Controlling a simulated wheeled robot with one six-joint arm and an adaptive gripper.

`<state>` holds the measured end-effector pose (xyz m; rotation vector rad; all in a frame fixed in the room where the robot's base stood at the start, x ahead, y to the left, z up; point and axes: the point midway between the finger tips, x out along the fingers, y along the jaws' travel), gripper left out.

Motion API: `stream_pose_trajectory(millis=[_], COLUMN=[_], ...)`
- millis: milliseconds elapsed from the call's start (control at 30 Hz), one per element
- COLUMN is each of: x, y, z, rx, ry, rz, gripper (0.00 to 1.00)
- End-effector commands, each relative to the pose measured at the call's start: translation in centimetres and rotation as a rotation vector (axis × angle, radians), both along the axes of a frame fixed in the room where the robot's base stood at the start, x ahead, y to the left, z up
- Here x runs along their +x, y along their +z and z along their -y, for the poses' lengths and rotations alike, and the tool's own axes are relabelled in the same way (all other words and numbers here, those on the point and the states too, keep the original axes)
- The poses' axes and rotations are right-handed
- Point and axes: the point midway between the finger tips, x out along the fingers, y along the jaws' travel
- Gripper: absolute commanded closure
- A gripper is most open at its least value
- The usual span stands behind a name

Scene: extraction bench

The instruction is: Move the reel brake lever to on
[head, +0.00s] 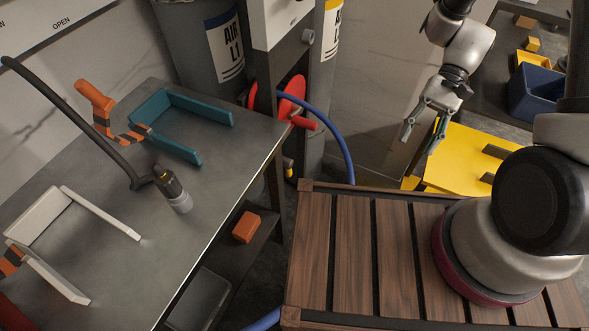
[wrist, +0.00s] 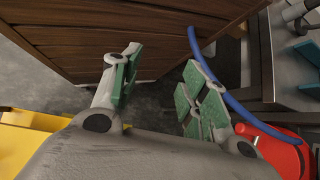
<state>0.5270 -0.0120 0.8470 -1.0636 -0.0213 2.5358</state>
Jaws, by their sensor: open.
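The red hose reel (head: 292,92) stands under the cabinet between the grey bench and the gas cylinders, with a blue hose (head: 340,140) curving down from it. A red bar (head: 303,122) sticks out at its lower front; I cannot tell whether this is the brake lever or how it is set. The wrist view shows a red part (wrist: 272,148) at lower right, beside the blue hose (wrist: 225,95). My gripper (head: 420,138) is open and empty, pointing down to the right of the reel and apart from it. Its green-padded fingers are spread in the wrist view (wrist: 155,88).
A wooden slatted top (head: 345,255) lies in front. A yellow panel (head: 465,158) stands at right. Floor shows between bench and slats.

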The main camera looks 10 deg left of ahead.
Motion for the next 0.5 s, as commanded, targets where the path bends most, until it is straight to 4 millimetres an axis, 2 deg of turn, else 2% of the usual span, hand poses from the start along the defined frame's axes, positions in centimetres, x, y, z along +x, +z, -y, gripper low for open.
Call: stream_pose_trajectory(millis=[33, 267, 500], x=[-0.4, -2.5, -4.5], y=[-2.5, -12.6, -24.0], z=[-1.4, -8.6, -16.4], rx=[0.017, 0.101, 0.206], ry=[-0.041, -0.292, -0.655], rz=[-0.078, -0.375, -0.616], gripper=[0.56, 0.56, 0.56])
